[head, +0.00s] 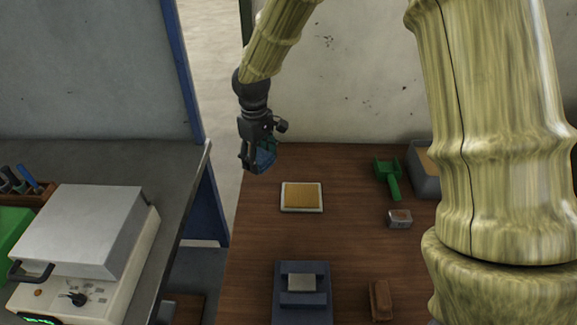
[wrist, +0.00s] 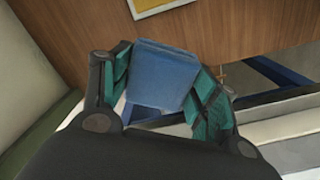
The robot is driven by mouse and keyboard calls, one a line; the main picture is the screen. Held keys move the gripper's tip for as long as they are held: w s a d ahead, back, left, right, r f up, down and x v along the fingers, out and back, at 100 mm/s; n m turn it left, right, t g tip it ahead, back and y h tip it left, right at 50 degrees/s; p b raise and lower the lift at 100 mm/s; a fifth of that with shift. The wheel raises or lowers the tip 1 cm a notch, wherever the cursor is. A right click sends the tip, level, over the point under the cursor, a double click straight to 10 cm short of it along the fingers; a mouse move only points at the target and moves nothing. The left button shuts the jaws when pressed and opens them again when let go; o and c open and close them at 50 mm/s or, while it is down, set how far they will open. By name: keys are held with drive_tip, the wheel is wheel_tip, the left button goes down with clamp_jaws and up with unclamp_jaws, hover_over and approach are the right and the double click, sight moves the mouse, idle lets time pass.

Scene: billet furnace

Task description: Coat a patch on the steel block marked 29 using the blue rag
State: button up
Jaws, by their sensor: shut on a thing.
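My gripper (head: 258,162) is shut on the blue rag (wrist: 162,75), a folded blue piece between its green-padded fingers. It is raised near the far left corner of the wooden table. A small steel block (head: 302,282) sits in a dark blue-grey holder (head: 289,314) at the front of the table. Another small grey block (head: 399,222) with a reddish-brown top lies to the right. I cannot read the number 29 on either block. A white tray (head: 302,210) with a tan-yellow surface lies between my gripper and the holder; its edge also shows in the wrist view (wrist: 150,12).
A green scoop-like tool (head: 388,178) and a grey bin (head: 427,183) are at the back right. A brown block (head: 380,300) lies right of the holder. A white furnace (head: 85,235) stands on the left grey bench (head: 165,160), with a gap before the wooden table (head: 255,230).

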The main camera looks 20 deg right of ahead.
drive_tip(key=s+d+n+p, duration=0.3)
drive_tip(key=d+n+p, duration=0.1)
drive_tip(key=d+n, duration=0.15)
drive_tip(key=n+p, duration=0.5)
drive_tip(key=n, duration=0.6)
hover_over(302, 195)
wheel_tip(302, 195, down, 3)
drive_tip(key=shift+w+r, duration=0.1)
wheel_tip(302, 195, down, 6)
drive_tip(key=b, duration=0.5)
drive_tip(key=shift+r, duration=0.2)
drive_tip(key=shift+f, duration=0.6)
idle(1.8)
drive_tip(key=shift+r, duration=0.15)
drive_tip(key=shift+r+p, duration=3.4)
